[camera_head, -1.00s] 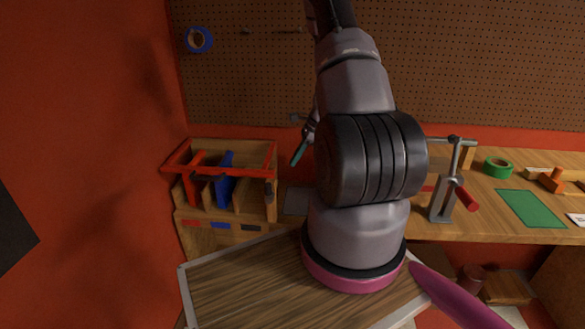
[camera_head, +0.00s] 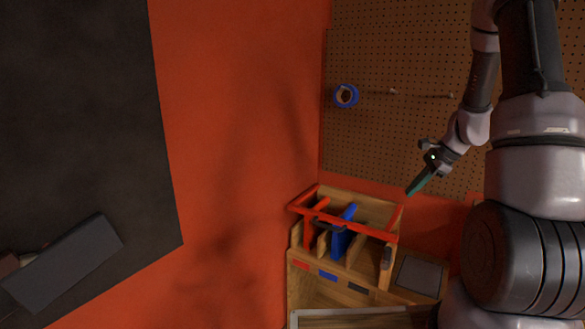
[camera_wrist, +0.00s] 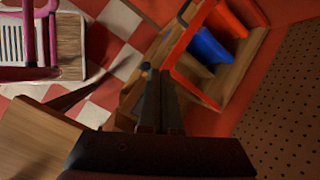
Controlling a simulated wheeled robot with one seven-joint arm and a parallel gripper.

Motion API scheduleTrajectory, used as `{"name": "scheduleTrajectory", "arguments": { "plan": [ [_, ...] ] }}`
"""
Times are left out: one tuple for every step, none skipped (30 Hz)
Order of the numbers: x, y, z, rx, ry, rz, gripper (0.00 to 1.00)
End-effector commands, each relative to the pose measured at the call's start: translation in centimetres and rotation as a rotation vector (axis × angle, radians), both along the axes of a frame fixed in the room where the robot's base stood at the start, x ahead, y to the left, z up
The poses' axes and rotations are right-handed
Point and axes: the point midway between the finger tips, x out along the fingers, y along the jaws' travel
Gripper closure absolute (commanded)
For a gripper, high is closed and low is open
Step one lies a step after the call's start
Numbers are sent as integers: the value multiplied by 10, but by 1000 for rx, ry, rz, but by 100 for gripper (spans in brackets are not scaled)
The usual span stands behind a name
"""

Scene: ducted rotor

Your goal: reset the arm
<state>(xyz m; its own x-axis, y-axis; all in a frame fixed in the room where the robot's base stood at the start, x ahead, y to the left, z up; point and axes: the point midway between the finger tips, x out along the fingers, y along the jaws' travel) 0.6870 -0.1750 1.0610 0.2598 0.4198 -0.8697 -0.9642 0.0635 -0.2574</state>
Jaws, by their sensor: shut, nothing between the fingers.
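My gripper (camera_head: 418,183) shows at the end of my bent arm, to the right of the wooden holder and in front of the pegboard. Its dark fingers are together with nothing between them. In the wrist view my gripper (camera_wrist: 160,75) points away from the camera, its two fingers side by side and closed. The wooden holder with the red frame (camera_head: 346,218) stands below and left of my gripper in the head view. It also shows beyond the fingertips in the wrist view.
The holder contains a blue tool (camera_head: 343,230) and a red tool (camera_head: 311,226) in its slots. A blue tape roll (camera_head: 346,96) hangs on the pegboard (camera_head: 410,60). A grey pad (camera_head: 419,276) lies right of the holder. A red wall (camera_head: 235,150) stands on the left.

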Motion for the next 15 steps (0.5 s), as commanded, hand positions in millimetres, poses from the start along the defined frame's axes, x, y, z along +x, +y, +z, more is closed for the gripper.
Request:
{"name": "scheduleTrajectory", "arguments": {
  "plan": [
    [-3,10,24,-19,-40,52,100],
    [-5,16,36,-30,-58,81,100],
    [-10,23,50,-44,-84,122,100],
    [-13,29,61,-57,-103,154,100],
    [-17,34,72,-70,-121,184,100],
    [-23,41,86,-88,-145,223,100],
    [-27,46,95,-101,-163,253,100],
    [-32,50,105,-117,-182,283,100],
    [-39,57,118,-137,-207,323,100],
    [-44,62,127,-152,-225,351,100],
    [-50,66,136,-169,-244,379,100],
    [-57,71,147,-192,-267,417,100],
    [-64,75,155,-209,-286,446,100],
    [-70,79,163,-227,-304,473,100],
    [-78,84,173,-252,-328,510,100]
  ]
}}
